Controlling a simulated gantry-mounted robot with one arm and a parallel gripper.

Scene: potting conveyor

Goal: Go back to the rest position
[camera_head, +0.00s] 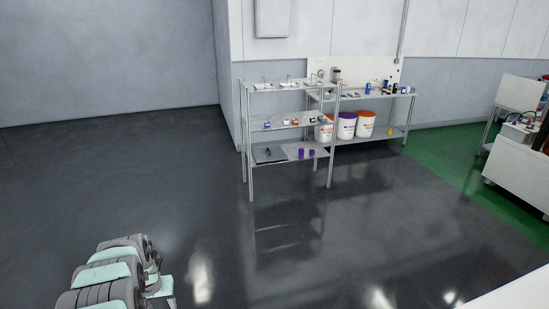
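Part of my own arm, with grey and pale green segments, shows at the bottom left of the head view. No gripper fingers can be made out, so I cannot see whether my gripper is open, shut or holding anything. The arm is over the dark floor, far from the shelves.
A white cabinet (520,173) stands at the right. A white surface (518,296) fills the bottom right corner. The dark floor (140,180) is clear.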

